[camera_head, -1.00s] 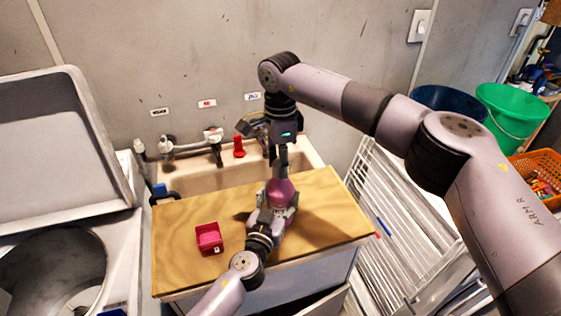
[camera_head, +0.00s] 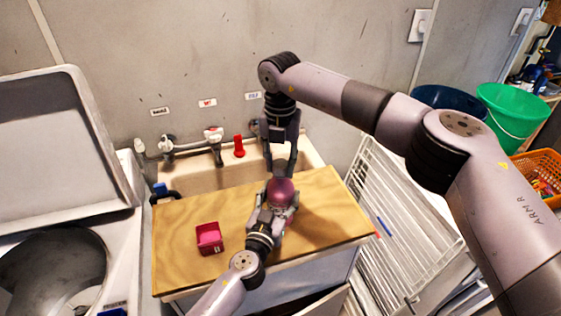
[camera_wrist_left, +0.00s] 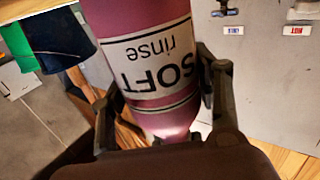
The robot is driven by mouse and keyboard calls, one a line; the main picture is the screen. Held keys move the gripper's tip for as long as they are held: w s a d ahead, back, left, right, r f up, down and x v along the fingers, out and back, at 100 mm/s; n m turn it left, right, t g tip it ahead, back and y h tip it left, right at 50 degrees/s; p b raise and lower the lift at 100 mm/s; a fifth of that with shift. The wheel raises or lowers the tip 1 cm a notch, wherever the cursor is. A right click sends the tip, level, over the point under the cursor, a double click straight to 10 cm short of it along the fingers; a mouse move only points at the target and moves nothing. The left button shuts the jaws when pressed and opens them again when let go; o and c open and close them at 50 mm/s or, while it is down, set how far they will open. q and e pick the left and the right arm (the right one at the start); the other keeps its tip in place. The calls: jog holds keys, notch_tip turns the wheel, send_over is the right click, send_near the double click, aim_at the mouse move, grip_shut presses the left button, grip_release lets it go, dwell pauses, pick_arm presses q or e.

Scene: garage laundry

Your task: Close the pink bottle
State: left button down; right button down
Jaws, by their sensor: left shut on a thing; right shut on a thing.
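The pink bottle (camera_head: 281,190) stands over the wooden board, upright as far as I can tell. In the left wrist view the bottle (camera_wrist_left: 150,50) shows a white label reading "SOFT rinse", upside down. My left gripper (camera_head: 273,212) is shut around the bottle's body from the front, with a finger on each side; it also shows in the left wrist view (camera_wrist_left: 160,125). My right gripper (camera_head: 281,173) points down from above, with its fingertips at the top of the bottle. The bottle's cap is hidden by the fingers, and I cannot see how it sits.
A small red box (camera_head: 209,249) stands on the wooden board (camera_head: 185,265) to the left. Behind are a sink (camera_head: 200,180) with taps and a red object (camera_head: 239,147). A white drying rack (camera_head: 385,205) is at right, an open washing machine at left.

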jog(key=m, duration=0.7)
jog(key=shift+w, duration=0.1)
jog(key=c, duration=1.2)
grip_release()
jog(key=shift+o, duration=0.2)
jog(key=shift+r, duration=2.25)
jog(key=shift+c, duration=0.3)
